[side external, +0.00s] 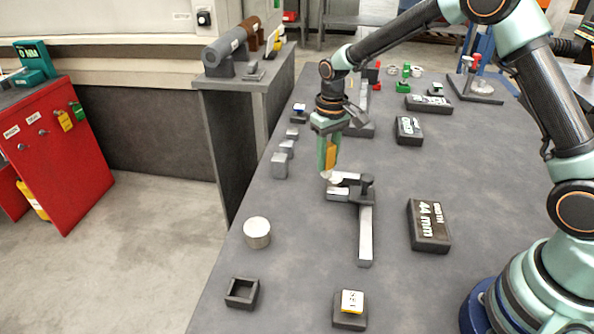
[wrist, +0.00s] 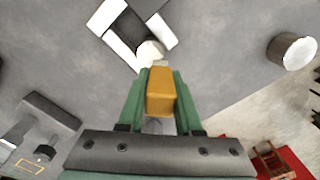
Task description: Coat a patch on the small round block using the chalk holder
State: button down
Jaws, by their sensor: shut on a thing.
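My gripper (side external: 327,165) is shut on the chalk holder (side external: 331,154), an orange-yellow block between green fingers. The wrist view shows the holder (wrist: 160,95) between both fingers of my gripper (wrist: 158,72), with a pale rounded tip beyond it. The tip points down beside the pale jaws of a dark measuring fixture (side external: 365,235); I cannot tell whether they touch. The small round block (side external: 257,232) is a pale, short cylinder standing upright on the bench, nearer the camera and left of my gripper. It shows at the right of the wrist view (wrist: 291,50), apart from the holder.
A square dark open frame (side external: 242,293) and a dark block with a yellow-and-white top (side external: 350,309) stand at the near end. A dark label block (side external: 429,226) lies right of the fixture. Several small grey blocks (side external: 280,165) line the left edge. Bench around the round block is clear.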

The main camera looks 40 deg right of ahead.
jog(key=shift+r, duration=3.95)
